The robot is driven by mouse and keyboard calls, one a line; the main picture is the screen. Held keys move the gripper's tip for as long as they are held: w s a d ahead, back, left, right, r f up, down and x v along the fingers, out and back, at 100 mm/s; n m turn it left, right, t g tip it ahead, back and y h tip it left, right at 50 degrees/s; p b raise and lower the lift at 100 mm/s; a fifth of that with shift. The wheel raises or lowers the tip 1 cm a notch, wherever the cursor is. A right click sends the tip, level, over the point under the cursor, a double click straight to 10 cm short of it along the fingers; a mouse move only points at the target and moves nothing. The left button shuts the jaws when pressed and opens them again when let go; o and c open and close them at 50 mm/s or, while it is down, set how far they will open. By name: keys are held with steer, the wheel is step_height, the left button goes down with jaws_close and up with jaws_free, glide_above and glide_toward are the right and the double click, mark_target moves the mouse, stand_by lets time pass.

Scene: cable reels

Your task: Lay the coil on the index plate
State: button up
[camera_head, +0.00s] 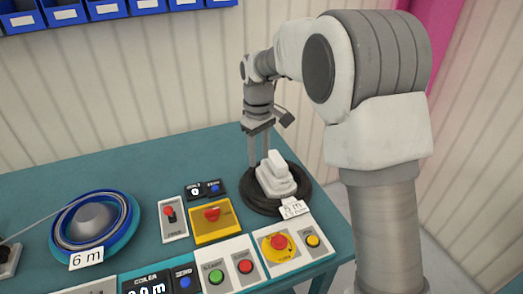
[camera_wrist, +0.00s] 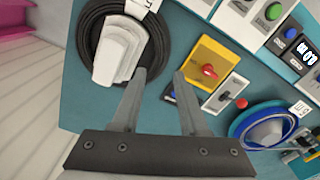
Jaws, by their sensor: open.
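A black coil (camera_head: 244,201) lies at the right end of the teal table, around or under a white stepped block (camera_head: 275,174), with a white tag reading about "5 m" (camera_head: 293,208). The wrist view shows the coil (camera_wrist: 83,45) and block (camera_wrist: 118,48) at upper left. My gripper (camera_head: 259,163) is open and empty, pointing down over the coil's far left part; its tips (camera_wrist: 160,73) appear beside the coil's edge. Whether they touch it is unclear. A blue coil (camera_head: 122,212) tagged "6 m" sits on a round blue plate around a grey dome (camera_head: 92,221). I cannot tell which part is the index plate.
Button boxes (camera_head: 225,270) line the front edge. Blue bins (camera_head: 105,9) hang at the back wall. The table's back middle is clear.

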mark_target(259, 198)
step_height(259, 198, down, 17)
steer(key=shift+r+b, duration=0.15)
steer(key=shift+b, duration=0.8)
jaws_close()
stand_by(0.8)
steer(key=shift+c, duration=1.6)
jaws_free()
jaws_close()
steer(key=shift+r, duration=0.15)
